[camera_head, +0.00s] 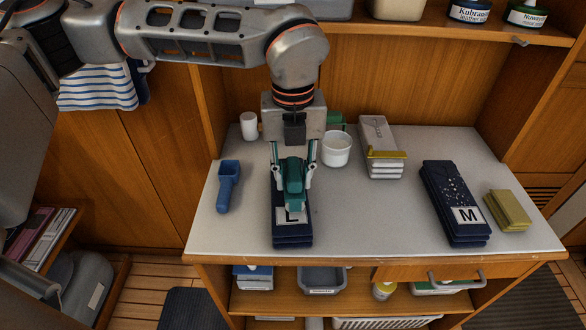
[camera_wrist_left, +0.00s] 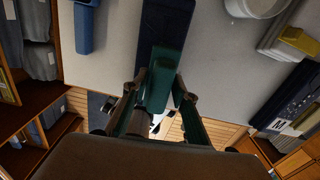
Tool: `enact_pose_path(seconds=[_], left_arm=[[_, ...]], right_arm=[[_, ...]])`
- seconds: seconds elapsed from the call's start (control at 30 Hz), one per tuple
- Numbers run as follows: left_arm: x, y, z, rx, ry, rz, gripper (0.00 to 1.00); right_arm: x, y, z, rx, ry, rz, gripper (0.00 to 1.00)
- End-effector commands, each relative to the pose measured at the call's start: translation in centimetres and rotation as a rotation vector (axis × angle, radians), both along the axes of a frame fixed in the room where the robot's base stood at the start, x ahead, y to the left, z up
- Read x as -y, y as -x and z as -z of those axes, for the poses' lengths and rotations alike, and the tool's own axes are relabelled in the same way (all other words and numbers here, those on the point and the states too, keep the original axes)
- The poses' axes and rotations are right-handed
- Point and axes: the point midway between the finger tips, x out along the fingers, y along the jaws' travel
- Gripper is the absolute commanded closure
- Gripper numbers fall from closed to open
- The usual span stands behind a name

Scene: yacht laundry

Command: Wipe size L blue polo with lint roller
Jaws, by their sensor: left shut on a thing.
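The size L blue polo (camera_head: 292,238) is a dark navy folded stack left of the middle of the worktop, with a white "L" label partly covered. My left gripper (camera_head: 294,176) comes down from above and is shut on the teal lint roller (camera_head: 294,190), which is over the polo. The head view does not show clearly whether the roller touches the cloth. The left wrist view also shows the teal roller (camera_wrist_left: 160,82) between the fingers, with the navy polo (camera_wrist_left: 165,22) behind it. Roller and gripper hide much of the polo's top. My right gripper is not in view.
A second navy stack marked M (camera_head: 455,200), with pale specks, lies at the right beside olive folded cloths (camera_head: 508,210). A blue scoop (camera_head: 228,186) lies left of the L polo. A white bowl (camera_head: 336,149) and a pale stack (camera_head: 380,148) stand behind. Worktop between the stacks is clear.

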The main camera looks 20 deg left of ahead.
Motion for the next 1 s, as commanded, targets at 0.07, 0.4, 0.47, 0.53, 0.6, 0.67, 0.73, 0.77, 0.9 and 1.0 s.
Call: enact_pose_path(seconds=[0.07,0.4,0.47,0.53,0.6,0.67,0.73,0.77,0.9,1.0], left_arm=[[0.1,0.9,0.4,-0.012,-0.004,0.005,0.95],[0.3,1.5,0.3,-0.013,-0.004,0.002,0.95],[0.3,1.5,0.3,-0.013,-0.004,0.002,0.95],[0.3,1.5,0.1,-0.013,-0.005,0.002,0.95],[0.3,1.5,-0.4,-0.010,-0.005,0.001,0.95],[0.3,1.4,-0.9,-0.008,-0.004,0.001,0.95],[0.3,1.4,-1.6,-0.006,-0.003,0.001,0.95],[0.3,1.3,-2.0,-0.006,-0.003,0.002,0.95],[0.3,1.3,-3.3,-0.005,-0.002,0.002,0.95],[0.3,1.3,-4.2,-0.005,-0.002,0.001,0.95]], right_arm=[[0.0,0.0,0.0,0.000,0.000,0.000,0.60],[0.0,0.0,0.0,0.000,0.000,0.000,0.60],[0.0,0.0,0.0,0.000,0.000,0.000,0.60],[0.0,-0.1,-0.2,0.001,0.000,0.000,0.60],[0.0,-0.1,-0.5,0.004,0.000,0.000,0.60],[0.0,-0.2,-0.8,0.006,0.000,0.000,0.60],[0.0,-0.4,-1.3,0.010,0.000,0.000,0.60],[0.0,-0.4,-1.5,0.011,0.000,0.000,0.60],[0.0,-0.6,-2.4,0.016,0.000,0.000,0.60],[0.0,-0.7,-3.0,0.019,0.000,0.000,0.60]])
